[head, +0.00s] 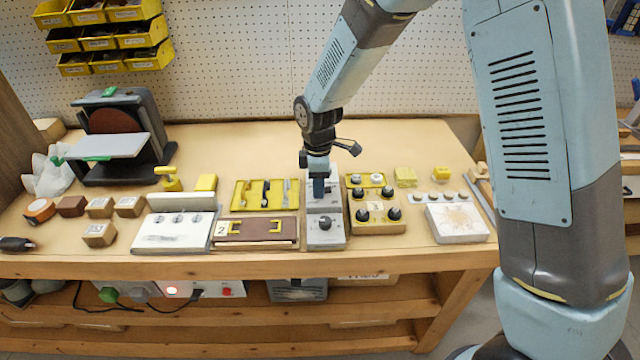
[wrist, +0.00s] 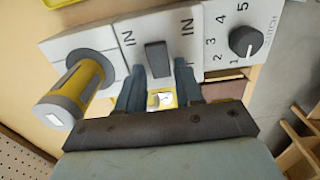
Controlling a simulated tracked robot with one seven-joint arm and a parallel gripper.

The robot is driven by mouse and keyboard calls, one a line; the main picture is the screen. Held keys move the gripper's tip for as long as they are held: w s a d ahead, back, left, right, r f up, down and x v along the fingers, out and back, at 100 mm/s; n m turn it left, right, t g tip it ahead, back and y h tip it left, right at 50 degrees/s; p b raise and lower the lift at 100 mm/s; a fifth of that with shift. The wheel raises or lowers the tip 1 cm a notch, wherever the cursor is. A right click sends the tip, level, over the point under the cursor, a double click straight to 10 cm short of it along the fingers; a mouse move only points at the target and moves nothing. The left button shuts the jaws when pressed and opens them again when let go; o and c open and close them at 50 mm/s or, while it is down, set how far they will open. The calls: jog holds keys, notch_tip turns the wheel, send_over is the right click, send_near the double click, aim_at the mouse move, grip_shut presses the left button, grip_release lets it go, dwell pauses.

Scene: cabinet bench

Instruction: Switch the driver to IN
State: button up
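The driver's pale grey control panel (head: 327,240) lies on the bench below my gripper (head: 318,192). In the wrist view, a dark switch lever (wrist: 157,58) stands out of the panel, with the letters IN printed on both sides of it. A grey and yellow cylindrical driver handle (wrist: 76,92) projects from the panel's left part. A dark dial (wrist: 245,41) marked CLUTCH, with numbers around it, is at the right. My gripper's two fingers (wrist: 158,70) are apart, one on each side of the lever. I cannot tell whether they touch it. The head view hides the lever behind the gripper.
Close by on the left are a yellow tray (head: 240,196) and a brown plate marked 2 (head: 262,232). On the right is a wooden box with dark knobs (head: 377,226), then a white block (head: 458,222).

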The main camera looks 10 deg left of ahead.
grip_shut()
jog(key=shift+w+d+g+y, duration=0.1)
jog(key=shift+d+g+y, duration=0.2)
jog(key=shift+y, duration=0.6)
jog(key=shift+d+g+y, duration=0.2)
jog(key=shift+d+y, duration=0.1)
jog(key=shift+y, duration=0.6)
jog(key=shift+w+r+y, duration=0.1)
jog(key=shift+r+y, duration=0.05)
jog(key=shift+y, duration=0.25)
jog(key=shift+o, duration=1.4)
grip_release()
